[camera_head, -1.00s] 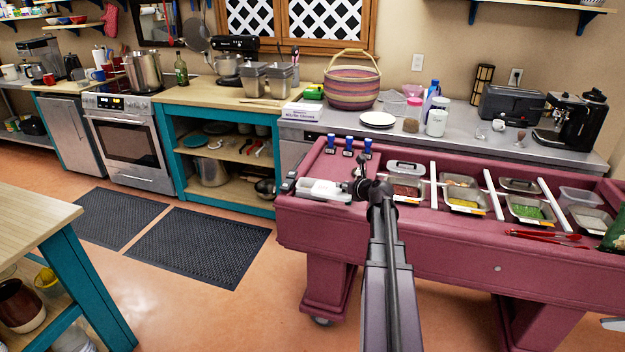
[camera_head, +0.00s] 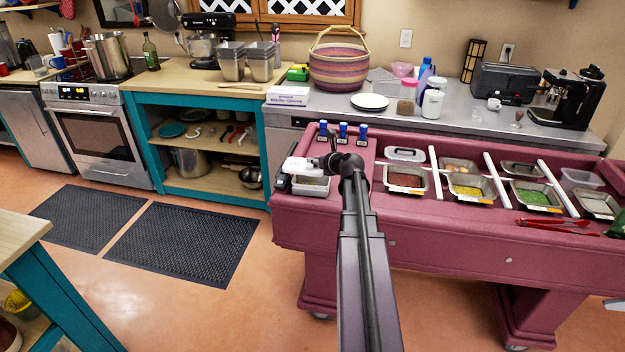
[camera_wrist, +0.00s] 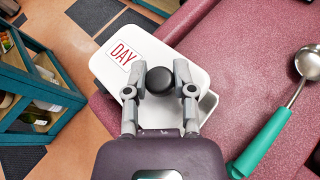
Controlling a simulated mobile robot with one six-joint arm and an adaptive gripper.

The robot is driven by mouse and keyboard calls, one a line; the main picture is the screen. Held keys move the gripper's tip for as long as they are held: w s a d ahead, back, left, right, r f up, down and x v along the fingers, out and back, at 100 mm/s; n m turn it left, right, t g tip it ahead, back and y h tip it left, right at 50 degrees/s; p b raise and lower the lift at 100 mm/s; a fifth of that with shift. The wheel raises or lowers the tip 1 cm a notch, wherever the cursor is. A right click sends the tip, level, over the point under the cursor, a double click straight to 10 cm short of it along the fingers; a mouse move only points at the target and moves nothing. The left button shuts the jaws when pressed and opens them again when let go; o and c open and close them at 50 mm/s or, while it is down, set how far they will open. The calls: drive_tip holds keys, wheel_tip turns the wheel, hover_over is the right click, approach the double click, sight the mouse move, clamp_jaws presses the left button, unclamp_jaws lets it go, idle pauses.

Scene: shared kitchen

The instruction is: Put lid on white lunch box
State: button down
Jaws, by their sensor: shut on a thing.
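The white lid (camera_wrist: 140,60) has a red "DAY" label and a round black knob (camera_wrist: 160,81). My gripper (camera_wrist: 160,85) is shut on the knob, one finger on each side. In the head view my gripper (camera_head: 327,163) holds the lid (camera_head: 298,166) at the left end of the maroon cart. The white lunch box (camera_head: 311,186) shows below the lid in the head view. In the wrist view the box (camera_wrist: 209,104) sticks out past the lid's right edge, so the two are not lined up. I cannot tell the gap between them.
A ladle with a green handle (camera_wrist: 262,140) lies right of the box on the maroon cart (camera_head: 440,225). Blue-topped dispensers (camera_head: 343,131) stand behind my gripper. Food pans (camera_head: 405,180) fill the cart to the right. Floor shows beyond the cart's left edge.

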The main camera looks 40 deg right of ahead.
drive_tip(key=shift+s+d, duration=0.2)
drive_tip(key=shift+d, duration=0.05)
drive_tip(key=shift+s, duration=0.2)
drive_tip(key=s+a+r+p, duration=0.1)
drive_tip(key=s+a, duration=0.1)
drive_tip(key=s, duration=0.5)
drive_tip(key=s+a+r+y+p, duration=0.1)
drive_tip(key=s+a, duration=0.1)
drive_tip(key=s, duration=0.6)
drive_tip(key=shift+a+n, duration=0.3)
drive_tip(key=shift+n, duration=0.1)
drive_tip(key=shift+w, duration=0.15)
drive_tip(key=w+d, duration=0.2)
drive_tip(key=w, duration=0.2)
drive_tip(key=w+d+f+b, duration=0.1)
drive_tip(key=w+d, duration=0.1)
drive_tip(key=w, duration=0.3)
drive_tip(key=w+d, duration=0.2)
drive_tip(key=w, duration=0.2)
drive_tip(key=shift+w+f, duration=0.15)
drive_tip(key=shift+f, duration=0.05)
drive_tip(key=shift+w+d+b, duration=0.25)
drive_tip(key=shift+w+b, duration=0.05)
drive_tip(key=shift+w, duration=0.3)
wheel_tip(320, 180, down, 4)
drive_tip(key=b, duration=0.3)
drive_tip(key=shift+r+b, duration=0.15)
drive_tip(key=shift+b, duration=0.15)
